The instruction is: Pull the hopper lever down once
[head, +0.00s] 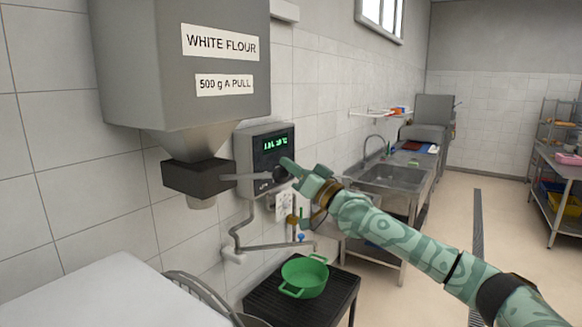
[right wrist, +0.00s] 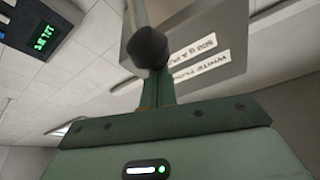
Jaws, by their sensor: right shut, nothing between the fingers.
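The grey flour hopper (head: 180,60) hangs on the left wall, labelled WHITE FLOUR and 500 g A PULL. Its lever (head: 245,177) sticks out to the right from the dark block under the hopper, roughly level, and ends in a black knob (head: 281,174). My right gripper (head: 291,166) is shut and empty, with its fingertips at the knob. In the right wrist view the round knob (right wrist: 147,46) sits right at the tips of the closed fingers (right wrist: 158,90). I cannot tell whether they touch. My left gripper is not in view.
A grey box with a green display (head: 272,145) is on the wall behind the lever. A green pot (head: 304,277) stands on a black stand (head: 262,303) below. A steel sink (head: 392,177) is further back. A pale surface (head: 90,295) lies at lower left.

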